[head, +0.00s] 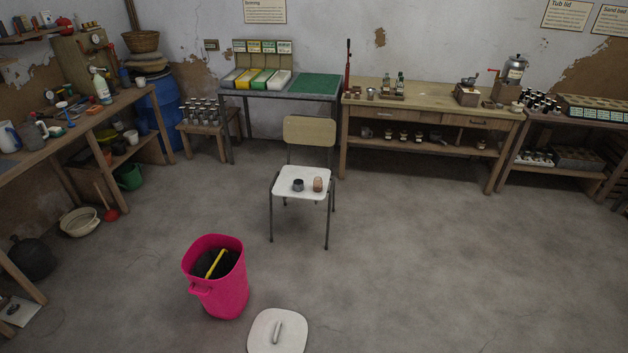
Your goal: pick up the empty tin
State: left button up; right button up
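A white-seated chair (301,196) with a pale wooden back stands mid-floor. On its seat are two small round containers side by side, with a small gap between them. The left one is a dark grey tin-like pot (298,186) with a dark top. The right one is a brownish-orange jar-like container (318,184). They are too small to tell whether either is empty, or which is the tin. Several small metal-looking containers (201,110) stand on a low wooden stool at the back left. Neither of my grippers is in view.
A pink tub (229,292) with dark contents and a yellow item stands on the floor before the chair, its white lid (262,340) nearby. Benches line the left and back walls; a shelf table (560,126) stands right. Floor right of the chair is clear.

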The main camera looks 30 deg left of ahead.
aim_at(298, 184)
jog(key=u, duration=0.05)
jog(key=i, duration=2.1)
jog(key=u, duration=0.85)
jog(key=i, duration=1.15)
jog(key=u, duration=1.6)
jog(key=i, duration=0.65)
jog(key=u, duration=0.5)
